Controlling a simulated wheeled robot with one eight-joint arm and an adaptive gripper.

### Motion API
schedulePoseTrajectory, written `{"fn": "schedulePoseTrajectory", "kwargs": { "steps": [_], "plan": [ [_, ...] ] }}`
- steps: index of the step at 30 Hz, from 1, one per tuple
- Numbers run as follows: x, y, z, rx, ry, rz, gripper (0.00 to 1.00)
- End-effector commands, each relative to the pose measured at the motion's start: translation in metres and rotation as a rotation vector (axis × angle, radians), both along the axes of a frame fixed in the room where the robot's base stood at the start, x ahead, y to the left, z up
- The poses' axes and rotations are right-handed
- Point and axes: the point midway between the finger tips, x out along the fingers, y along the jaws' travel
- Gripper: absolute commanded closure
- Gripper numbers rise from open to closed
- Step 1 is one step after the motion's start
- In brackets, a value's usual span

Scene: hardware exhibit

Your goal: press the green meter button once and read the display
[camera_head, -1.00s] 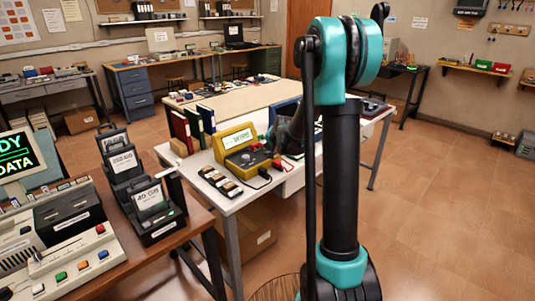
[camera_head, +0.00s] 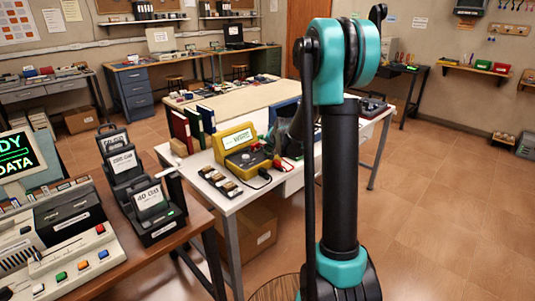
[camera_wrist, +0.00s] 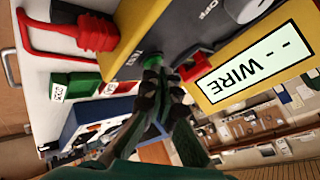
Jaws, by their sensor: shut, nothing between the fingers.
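The yellow meter (camera_head: 228,137) stands on the white table, its lit display (camera_head: 237,141) facing me. In the wrist view the meter (camera_wrist: 165,14) fills the top, tilted. Its display (camera_wrist: 250,66) appears upside down and reads "WIRE" with dashes beside it. The green button (camera_wrist: 149,56) shows just beyond the fingertips. My gripper (camera_wrist: 153,70) is shut and empty, its tips close against the button. I cannot tell whether they touch or press it.
A red plug (camera_wrist: 97,33) with its lead lies beside the meter. Green and red blocks (camera_wrist: 78,86) sit near the gripper. Several small parts (camera_head: 220,181) lie before the meter, and binders (camera_head: 193,126) stand behind it. A brown desk (camera_head: 196,215) is at left.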

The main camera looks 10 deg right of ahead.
Motion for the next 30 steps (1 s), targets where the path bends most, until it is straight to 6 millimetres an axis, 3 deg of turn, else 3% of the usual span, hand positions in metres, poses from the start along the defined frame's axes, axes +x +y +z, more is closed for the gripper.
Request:
{"fn": "schedulePoseTrajectory", "kwargs": {
  "steps": [17,30],
  "plan": [
    [0.000,0.000,-0.002,0.000,0.001,0.001,1.00],
    [0.000,0.000,0.015,0.000,0.000,0.000,1.00]
  ]
}}
